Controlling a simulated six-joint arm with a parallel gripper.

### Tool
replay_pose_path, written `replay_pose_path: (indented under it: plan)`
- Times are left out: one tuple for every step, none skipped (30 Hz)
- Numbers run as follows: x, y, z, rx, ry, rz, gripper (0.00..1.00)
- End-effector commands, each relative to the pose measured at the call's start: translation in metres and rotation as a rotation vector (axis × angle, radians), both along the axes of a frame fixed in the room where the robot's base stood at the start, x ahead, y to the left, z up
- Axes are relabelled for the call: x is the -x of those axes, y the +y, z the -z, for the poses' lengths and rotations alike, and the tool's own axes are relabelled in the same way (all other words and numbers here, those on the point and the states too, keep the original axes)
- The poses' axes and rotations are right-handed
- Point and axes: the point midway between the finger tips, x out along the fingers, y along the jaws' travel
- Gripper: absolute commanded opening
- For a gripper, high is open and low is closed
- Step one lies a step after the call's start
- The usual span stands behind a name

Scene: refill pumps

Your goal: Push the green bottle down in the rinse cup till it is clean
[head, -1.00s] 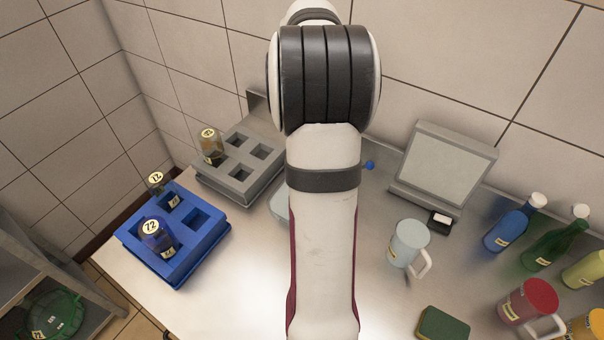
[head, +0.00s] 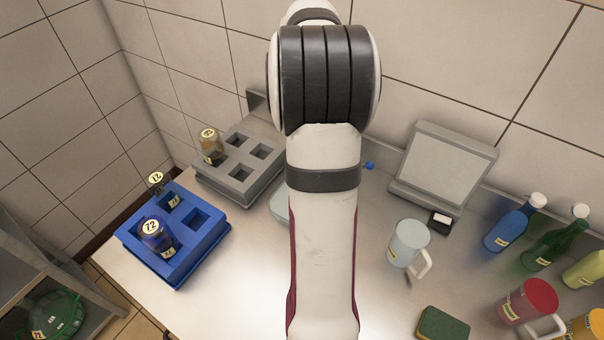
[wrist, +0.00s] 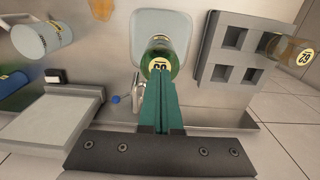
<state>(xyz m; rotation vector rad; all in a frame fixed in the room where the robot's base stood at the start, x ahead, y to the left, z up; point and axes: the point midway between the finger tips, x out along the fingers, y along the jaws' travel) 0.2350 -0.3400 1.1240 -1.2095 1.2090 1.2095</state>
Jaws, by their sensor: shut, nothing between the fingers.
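In the wrist view a green bottle (wrist: 158,55) with a round yellow numbered top stands in a pale grey basin-like vessel (wrist: 177,22), which I take for the rinse cup. My gripper (wrist: 160,76) is shut and empty, its green fingers reaching over the near side of the bottle. I cannot tell whether the fingertips touch the top, and they hide the bottle's near part. In the head view my arm hides the gripper and the bottle; only an edge of the vessel (head: 280,206) shows.
A grey rack (head: 240,168) holds one bottle; a blue rack (head: 187,270) holds two. A pale mug (head: 408,243), a grey screen-like device (head: 439,172), a sponge (head: 443,324) and several squeeze bottles stand right. A shelf unit (head: 92,310) with a green item is lower left.

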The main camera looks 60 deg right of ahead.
Motion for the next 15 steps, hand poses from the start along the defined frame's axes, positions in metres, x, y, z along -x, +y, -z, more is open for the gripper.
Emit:
replay_pose_path:
  plan:
    - [0.0000,0.0000,0.0000,0.000,0.000,0.000,0.00]
    - [0.0000,0.0000,0.0000,0.000,0.000,0.000,0.00]
    - [0.0000,0.0000,0.0000,0.000,0.000,0.000,0.00]
    - [0.0000,0.0000,0.0000,0.000,0.000,0.000,0.00]
    - [0.0000,0.0000,0.0000,0.000,0.000,0.000,0.00]
    - [0.0000,0.0000,0.0000,0.000,0.000,0.000,0.00]
    - [0.0000,0.0000,0.0000,0.000,0.000,0.000,0.00]
    - [0.0000,0.0000,0.0000,0.000,0.000,0.000,0.00]
    - [0.0000,0.0000,0.0000,0.000,0.000,0.000,0.00]
    - [0.0000,0.0000,0.0000,0.000,0.000,0.000,0.00]
    - [0.0000,0.0000,0.0002,0.000,0.000,0.000,0.00]
    - [0.0000,0.0001,0.0010,0.000,0.000,0.000,0.00]
    - [0.0001,0.0001,0.0022,-0.001,0.001,0.000,0.00]
    - [0.0002,0.0001,0.0036,-0.001,0.001,0.000,0.00]
    - [0.0002,0.0000,0.0057,0.000,0.001,-0.001,0.00]
